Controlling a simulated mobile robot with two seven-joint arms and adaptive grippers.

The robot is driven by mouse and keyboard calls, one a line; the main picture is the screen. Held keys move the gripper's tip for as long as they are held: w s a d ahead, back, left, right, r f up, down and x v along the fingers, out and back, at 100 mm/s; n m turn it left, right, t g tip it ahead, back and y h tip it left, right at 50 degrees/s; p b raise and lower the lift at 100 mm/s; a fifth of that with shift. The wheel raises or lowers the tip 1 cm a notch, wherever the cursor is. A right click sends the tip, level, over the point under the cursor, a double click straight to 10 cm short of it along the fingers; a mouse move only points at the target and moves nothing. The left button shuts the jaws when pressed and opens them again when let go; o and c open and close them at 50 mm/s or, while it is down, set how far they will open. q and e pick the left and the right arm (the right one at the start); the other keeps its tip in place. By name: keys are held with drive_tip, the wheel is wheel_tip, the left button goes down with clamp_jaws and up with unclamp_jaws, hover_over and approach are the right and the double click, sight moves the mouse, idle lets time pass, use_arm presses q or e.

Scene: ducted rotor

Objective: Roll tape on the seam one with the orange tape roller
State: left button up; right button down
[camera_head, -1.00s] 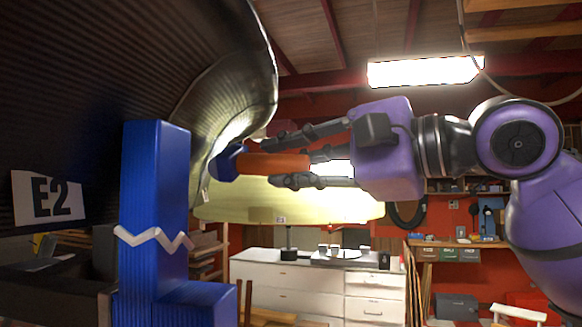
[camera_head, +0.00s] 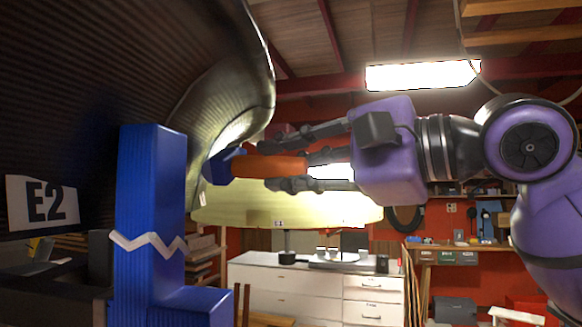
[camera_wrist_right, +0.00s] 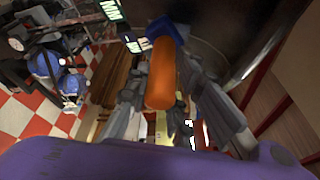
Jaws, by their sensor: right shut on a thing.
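The orange tape roller (camera_head: 268,166) has an orange handle and a blue head (camera_head: 220,167). My right gripper (camera_head: 305,160) is shut on its handle and holds it level, head to the left. The blue head is at the inner edge of the dark curved duct (camera_head: 222,75); I cannot tell whether it touches. In the right wrist view the roller (camera_wrist_right: 161,80) lies between the fingers, its blue end pointing away. I cannot make out seam one on the duct. My left gripper is not in view.
A blue stand (camera_head: 150,215) with a pale zigzag strip is below the duct. A label "E2" (camera_head: 42,203) is on the duct at left. A white cabinet (camera_head: 300,288) and a workbench (camera_head: 460,246) stand behind. Open air lies below my right arm.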

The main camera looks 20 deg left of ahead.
drive_tip(key=shift+w+a, duration=0.3)
drive_tip(key=shift+w, duration=0.45)
drive_tip(key=shift+w+a, duration=0.3)
drive_tip(key=shift+w, duration=0.5)
drive_tip(key=shift+w+a, duration=0.3)
drive_tip(key=shift+w, duration=0.45)
drive_tip(key=shift+s+d, duration=0.45)
drive_tip(key=shift+s, duration=0.6)
drive_tip(key=shift+s+d, duration=0.4)
drive_tip(key=shift+s, duration=0.7)
drive_tip(key=shift+s+d, duration=0.45)
drive_tip(key=shift+s, duration=0.6)
drive_tip(key=shift+w+a, duration=1.3)
drive_tip(key=shift+w, duration=1.95)
drive_tip(key=s+d, duration=0.2)
drive_tip(key=s, duration=0.4)
drive_tip(key=shift+s+d+f, duration=0.15)
drive_tip(key=shift+s+f, duration=0.1)
drive_tip(key=shift+f, duration=0.15)
drive_tip(key=w+d+f, duration=0.1)
drive_tip(key=w+d, duration=0.1)
drive_tip(key=d, duration=0.3)
drive_tip(key=shift+d+f, duration=0.25)
drive_tip(key=shift+w, duration=0.1)
